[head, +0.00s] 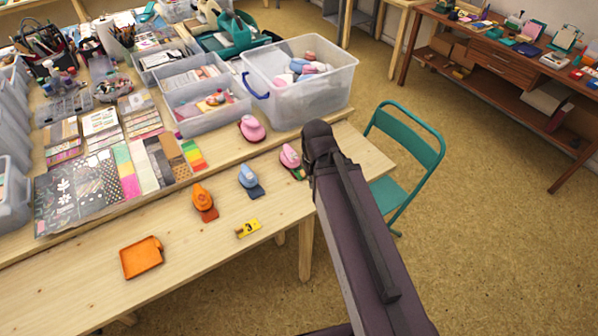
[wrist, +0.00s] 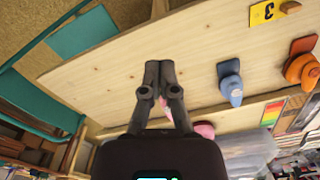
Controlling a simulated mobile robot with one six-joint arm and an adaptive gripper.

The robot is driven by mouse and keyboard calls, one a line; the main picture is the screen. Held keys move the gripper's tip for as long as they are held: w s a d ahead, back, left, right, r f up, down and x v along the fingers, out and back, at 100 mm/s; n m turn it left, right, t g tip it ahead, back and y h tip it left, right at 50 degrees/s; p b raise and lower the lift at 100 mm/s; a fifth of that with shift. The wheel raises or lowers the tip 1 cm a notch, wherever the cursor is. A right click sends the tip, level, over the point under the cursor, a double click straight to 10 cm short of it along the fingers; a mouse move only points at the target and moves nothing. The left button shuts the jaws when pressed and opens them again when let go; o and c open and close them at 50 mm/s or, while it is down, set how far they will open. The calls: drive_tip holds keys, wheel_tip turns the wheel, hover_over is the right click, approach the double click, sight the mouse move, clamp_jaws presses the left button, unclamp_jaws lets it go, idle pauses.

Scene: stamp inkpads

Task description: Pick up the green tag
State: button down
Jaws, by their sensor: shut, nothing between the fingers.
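In the wrist view my gripper (wrist: 158,66) is shut and empty, its fingertips together over bare wooden table. In the head view my arm hides the fingers. A small patch of green (head: 299,174) shows beside the pink punch (head: 290,157), close to my arm; it may be the green tag, partly hidden. I cannot make out a green tag in the wrist view, where my fingers cover part of a pink shape. A yellow tag (head: 248,228) with a black mark lies near the table's front edge; it also shows in the wrist view (wrist: 264,13).
A blue punch (head: 248,176), an orange punch (head: 203,199) and a larger pink punch (head: 252,128) stand on the table (head: 196,268). An orange tray (head: 142,257) lies at front left. A clear bin (head: 300,95) stands behind. A teal chair (head: 405,150) is beyond the right end.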

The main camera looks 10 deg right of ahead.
drive_tip(key=c, duration=0.9)
unclamp_jaws()
drive_tip(key=shift+w, duration=0.15)
drive_tip(key=o, duration=0.3)
drive_tip(key=shift+w+f, duration=0.1)
drive_tip(key=shift+w, duration=0.45)
drive_tip(key=n+b, duration=0.3)
drive_tip(key=n, duration=0.1)
hover_over(299, 169)
drive_tip(key=s, duration=0.3)
wheel_tip(299, 169, down, 2)
drive_tip(key=shift+s+d+f, duration=0.2)
drive_tip(key=shift+s+d, duration=0.05)
drive_tip(key=shift+d, duration=0.15)
drive_tip(key=shift+f, duration=0.15)
wheel_tip(299, 169, down, 8)
drive_tip(key=b, duration=0.8)
drive_tip(key=shift+f, duration=0.1)
drive_tip(key=shift+f, duration=0.15)
